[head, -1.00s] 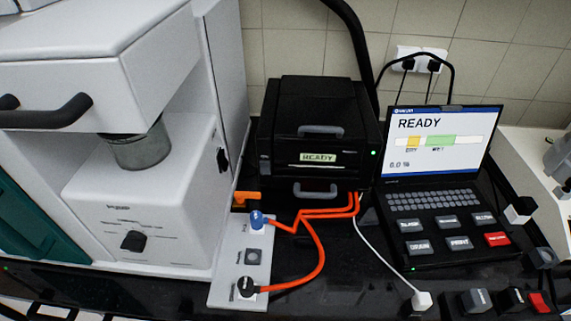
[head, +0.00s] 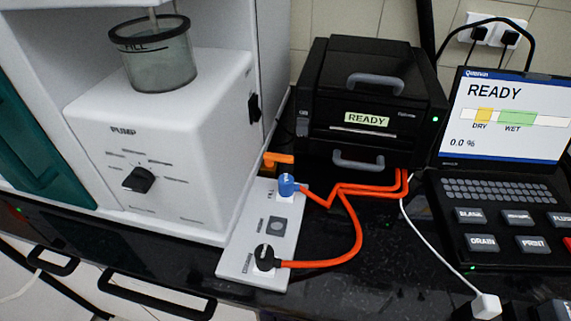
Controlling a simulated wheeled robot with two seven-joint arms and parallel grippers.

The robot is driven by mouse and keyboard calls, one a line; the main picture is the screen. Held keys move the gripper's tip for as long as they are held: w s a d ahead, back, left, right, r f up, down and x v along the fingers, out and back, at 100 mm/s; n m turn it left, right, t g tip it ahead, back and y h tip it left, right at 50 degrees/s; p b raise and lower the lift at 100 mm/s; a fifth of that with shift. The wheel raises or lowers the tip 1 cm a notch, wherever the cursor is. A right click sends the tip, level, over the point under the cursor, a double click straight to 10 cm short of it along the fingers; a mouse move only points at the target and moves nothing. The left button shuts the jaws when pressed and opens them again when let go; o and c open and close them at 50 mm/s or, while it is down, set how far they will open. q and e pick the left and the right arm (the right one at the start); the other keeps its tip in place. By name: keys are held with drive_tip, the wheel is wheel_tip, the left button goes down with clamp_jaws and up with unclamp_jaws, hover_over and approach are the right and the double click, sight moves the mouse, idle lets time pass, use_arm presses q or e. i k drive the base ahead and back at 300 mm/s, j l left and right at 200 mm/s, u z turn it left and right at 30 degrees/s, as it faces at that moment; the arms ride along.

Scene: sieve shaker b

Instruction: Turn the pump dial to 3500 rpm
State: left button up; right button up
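The pump dial (head: 139,179) is a black knob on the front of the white pump housing (head: 195,125), at the left of the head view. Printed marks surround it, too small to read. The word PUMP stands above it. The knob's pointer looks tilted toward the upper right, but I cannot tell its setting. A clear cup (head: 158,62) marked FILL sits on top of the housing. Neither of my grippers is in view.
A white panel (head: 240,262) with a blue and a black plug and orange hoses stands right of the pump. A black printer (head: 375,90) and a laptop (head: 515,110), both reading READY, stand further right. Black handles (head: 155,298) stick out below the counter edge. The space before the dial is clear.

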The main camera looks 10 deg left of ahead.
sight(140, 180)
drive_tip(key=u, duration=1.3)
drive_tip(key=i+j+z, duration=0.15)
drive_tip(key=j+z, duration=0.3)
drive_tip(key=j, duration=0.7)
drive_tip(key=j+z, duration=0.45)
drive_tip(key=j, duration=0.7)
